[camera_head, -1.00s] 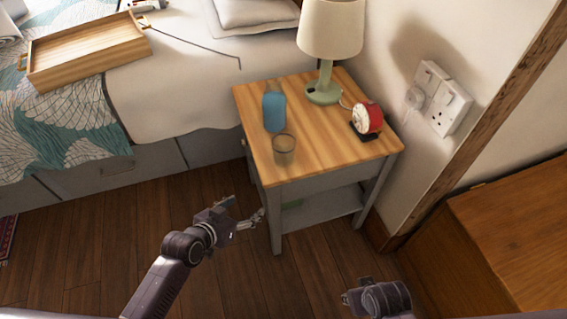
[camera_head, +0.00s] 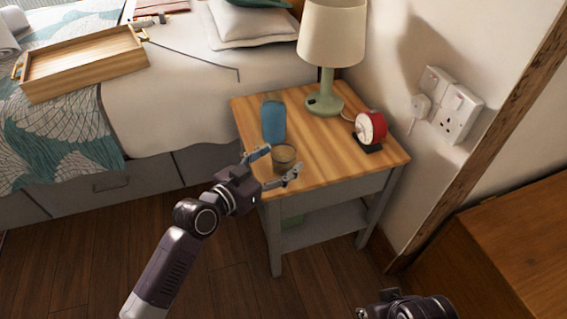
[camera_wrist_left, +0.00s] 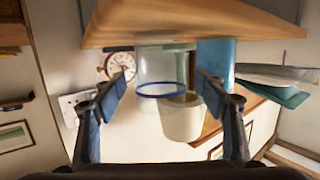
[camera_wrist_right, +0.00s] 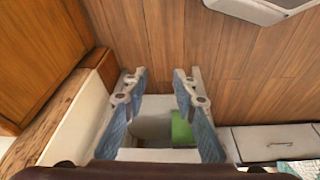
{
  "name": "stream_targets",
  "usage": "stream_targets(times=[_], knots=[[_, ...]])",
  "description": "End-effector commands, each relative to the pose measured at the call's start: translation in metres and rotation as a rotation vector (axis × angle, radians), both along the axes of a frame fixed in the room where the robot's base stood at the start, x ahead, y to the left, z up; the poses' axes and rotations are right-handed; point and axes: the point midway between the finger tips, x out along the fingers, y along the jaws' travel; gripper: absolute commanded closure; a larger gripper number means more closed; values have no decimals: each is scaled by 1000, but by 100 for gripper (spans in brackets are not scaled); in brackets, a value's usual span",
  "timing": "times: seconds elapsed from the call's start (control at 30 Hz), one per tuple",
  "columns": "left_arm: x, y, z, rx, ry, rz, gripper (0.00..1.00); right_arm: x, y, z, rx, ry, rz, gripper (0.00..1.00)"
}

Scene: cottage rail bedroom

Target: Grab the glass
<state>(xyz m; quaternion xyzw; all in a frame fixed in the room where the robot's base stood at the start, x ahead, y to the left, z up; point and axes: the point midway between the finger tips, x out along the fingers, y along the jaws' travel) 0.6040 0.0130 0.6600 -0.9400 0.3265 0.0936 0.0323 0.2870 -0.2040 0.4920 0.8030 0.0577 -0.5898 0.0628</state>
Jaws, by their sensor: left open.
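The clear glass (camera_head: 284,158) stands upright near the front left edge of the wooden nightstand top (camera_head: 330,150). My left gripper (camera_head: 279,165) is open at that edge, with one finger on each side of the glass. In the left wrist view, which is upside down, the glass (camera_wrist_left: 160,72) with its blue-looking rim is between the open fingers (camera_wrist_left: 162,88), with a gap on each side. My right gripper (camera_wrist_right: 159,78) is open and empty in the right wrist view, away from the nightstand top; the head view shows only part of that arm.
A green lamp (camera_head: 325,100) and a red alarm clock (camera_head: 371,128) stand farther back and right. The bed with a wooden tray (camera_head: 85,65) is at the left. Wall sockets (camera_head: 450,105) are at the right.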

Motion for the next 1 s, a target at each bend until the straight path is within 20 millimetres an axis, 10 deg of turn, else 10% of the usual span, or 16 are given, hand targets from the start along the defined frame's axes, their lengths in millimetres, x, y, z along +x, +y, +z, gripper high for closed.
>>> stream_targets(times=[0.43, 1.0], knots=[[16, -12, -5, 2, 1, 2, 36, -5, -1, 14, 0, -7, -1, 74], [16, -12, -4, 0, 0, 2, 85, -5, -1, 14, 0, -7, -1, 74]])
